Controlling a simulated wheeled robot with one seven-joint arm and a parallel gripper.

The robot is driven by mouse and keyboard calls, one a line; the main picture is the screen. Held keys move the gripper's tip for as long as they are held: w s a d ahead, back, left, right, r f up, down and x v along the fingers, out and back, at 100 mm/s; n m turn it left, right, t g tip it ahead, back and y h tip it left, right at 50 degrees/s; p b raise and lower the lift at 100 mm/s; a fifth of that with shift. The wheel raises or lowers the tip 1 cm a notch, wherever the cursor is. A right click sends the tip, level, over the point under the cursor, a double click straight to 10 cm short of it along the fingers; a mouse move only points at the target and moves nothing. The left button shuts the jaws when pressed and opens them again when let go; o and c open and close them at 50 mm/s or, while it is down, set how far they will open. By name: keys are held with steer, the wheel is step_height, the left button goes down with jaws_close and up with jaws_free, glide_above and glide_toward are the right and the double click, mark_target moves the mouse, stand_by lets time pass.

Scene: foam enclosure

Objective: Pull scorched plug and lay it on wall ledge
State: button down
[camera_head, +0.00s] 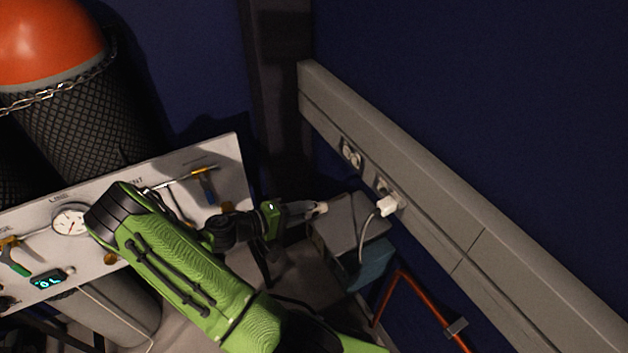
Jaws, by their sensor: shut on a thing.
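My gripper (318,208) is shut on a small pale plug-like piece (322,207) at its fingertips. The fingers hide part of it, and I cannot make out scorch marks. A white plug (388,206) with a pale cable sits at a socket in the grey wall trunking (430,225), to the right of my gripper and apart from it. A socket pair (350,153) farther up the trunking looks empty. The trunking's top face forms a long narrow ledge along the blue wall.
A grey flat-topped box (345,228) stands under the trunking, beside my gripper. An orange-red pipe (405,285) runs below right. A pale panel (130,215) with a gauge and valves is at left, before a mesh-covered cylinder (90,115) with an orange top.

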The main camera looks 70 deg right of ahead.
mark_target(326, 208)
steer(key=shift+a+f, duration=0.1)
steer(key=shift+a, duration=0.5)
steer(key=shift+s+d+f, duration=0.1)
steer(key=shift+f, duration=0.05)
steer(key=x, duration=0.5)
steer(key=b+x, duration=0.1)
steer(key=x, duration=0.2)
steer(key=shift+s+d+r, duration=0.2)
steer(key=shift+d+r, duration=0.05)
steer(key=shift+d, duration=0.05)
step_height(326, 208, down, 2)
steer(key=shift+f+b, duration=0.15)
steer(key=shift+b, duration=0.85)
steer(key=shift+f+b, duration=0.8)
steer(key=shift+f, duration=0.1)
steer(key=c, duration=0.7)
jaws_free()
